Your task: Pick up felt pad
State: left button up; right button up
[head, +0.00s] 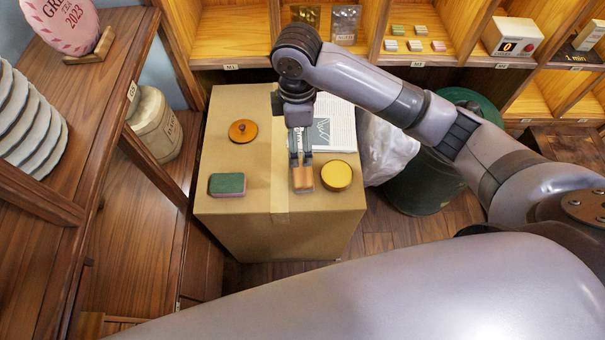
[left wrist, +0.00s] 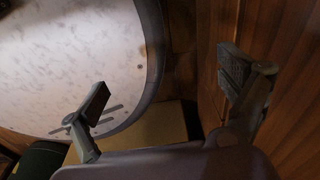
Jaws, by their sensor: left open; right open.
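A small block (head: 303,179) with an orange-tan top and a paler lower edge lies on the cardboard box in the head view. A green-topped block (head: 227,184) with a reddish side lies to its left. I cannot tell for sure which of them is the felt pad. My right gripper (head: 301,160) points down at the tan block, with its fingertips at the block's far end. It is open, and whether it touches the block is unclear. My left gripper (left wrist: 165,90) is open and empty in the left wrist view, its fingers wide apart.
The cardboard box (head: 240,210) also bears a round wooden piece with a knob (head: 242,130), a round yellow-topped tin (head: 336,175) and a printed sheet (head: 335,125). A dark green bin (head: 425,185) stands right of it, shelves behind and left.

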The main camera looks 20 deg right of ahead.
aim_at(298, 173)
notch_tip(298, 173, down, 17)
jog(key=shift+w+f, duration=0.1)
jog(key=shift+w, duration=0.05)
dwell(0.5)
jog(key=shift+c, duration=0.4)
jog(key=c, duration=1.2)
notch_tip(298, 173, up, 20)
jog(key=shift+r+p, duration=0.1)
jog(key=shift+p, duration=0.2)
jog(key=o, duration=0.7)
jog(key=c, duration=0.5)
